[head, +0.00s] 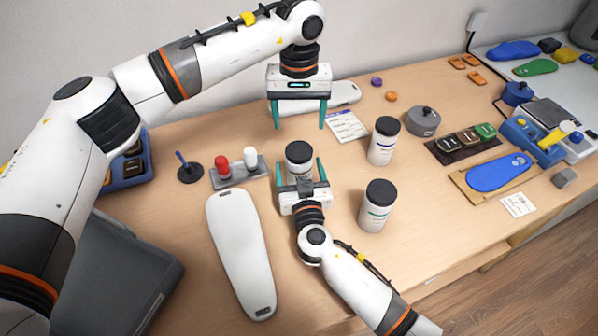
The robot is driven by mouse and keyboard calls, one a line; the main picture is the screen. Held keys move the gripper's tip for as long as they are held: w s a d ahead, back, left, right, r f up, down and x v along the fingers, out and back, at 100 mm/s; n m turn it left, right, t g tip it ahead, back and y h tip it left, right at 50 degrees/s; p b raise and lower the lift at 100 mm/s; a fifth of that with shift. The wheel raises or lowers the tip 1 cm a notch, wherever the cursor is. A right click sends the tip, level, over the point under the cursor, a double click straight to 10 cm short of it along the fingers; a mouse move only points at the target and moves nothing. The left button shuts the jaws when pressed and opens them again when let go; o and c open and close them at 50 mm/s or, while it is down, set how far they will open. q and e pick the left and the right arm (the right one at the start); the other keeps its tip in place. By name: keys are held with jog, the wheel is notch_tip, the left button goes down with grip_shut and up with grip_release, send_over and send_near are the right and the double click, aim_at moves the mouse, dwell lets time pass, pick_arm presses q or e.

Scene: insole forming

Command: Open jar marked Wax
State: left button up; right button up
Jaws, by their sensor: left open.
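Three white jars with black lids stand upright on the table; I cannot read which is marked Wax. One jar (299,153) stands between the teal fingers of my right gripper (302,172), its lower body and label mostly hidden. I cannot tell whether those fingers touch it. A blue-banded jar (382,146) stands to its right, and a green-banded jar (375,210) stands nearer the front. All three lids are on. My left gripper (300,122) is open and empty, pointing down above and behind the jar at my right gripper.
A white insole-shaped form (240,250) lies at front left. A tray with red and white pegs (240,173) and a dark stand (190,172) are left of the jars. A grey lidded pot (423,122) and blue insole (499,172) are to the right.

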aim_at(299, 150)
jog(key=shift+w, duration=0.15)
jog(key=shift+c, duration=0.6)
grip_shut()
pick_arm(q)
jog(key=m, duration=0.4)
jog(key=shift+f, duration=0.3)
jog(key=shift+m, duration=0.3)
notch_tip(299, 150, down, 7)
jog(key=shift+f, duration=0.2)
jog(key=shift+c, duration=0.3)
